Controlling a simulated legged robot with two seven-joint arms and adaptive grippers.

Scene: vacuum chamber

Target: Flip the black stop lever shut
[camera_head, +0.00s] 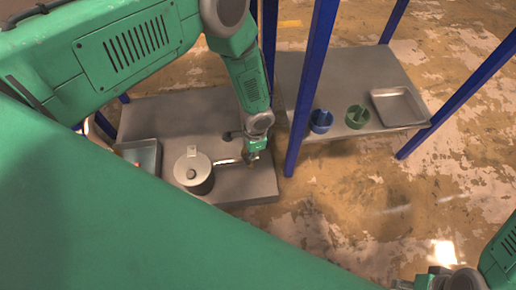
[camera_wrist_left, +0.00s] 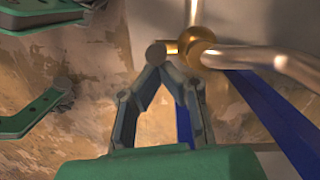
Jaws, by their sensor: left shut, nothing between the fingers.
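My left gripper (camera_head: 251,158) is at the end of a short metal pipe (camera_head: 228,161) beside the pale lidded chamber (camera_head: 193,172). In the left wrist view my left gripper (camera_wrist_left: 156,68) has its fingers drawn together, with nothing between them. A brass ball-shaped fitting (camera_wrist_left: 200,49) joins silver pipes (camera_wrist_left: 265,58) just beyond and right of the fingertips. A dark round piece (camera_wrist_left: 156,52) sits at the fingertips, by the fitting's left stub; I cannot tell whether it is the black stop lever. My right gripper (camera_head: 440,280) is at the bottom right, partly cut off, its fingers unclear.
A grey tray (camera_head: 142,155) stands left of the chamber. On the right table (camera_head: 345,75) are a blue cup (camera_head: 321,121), a green cup (camera_head: 358,117) and a metal tray (camera_head: 400,104). Blue posts (camera_head: 312,85) rise between and around the tables.

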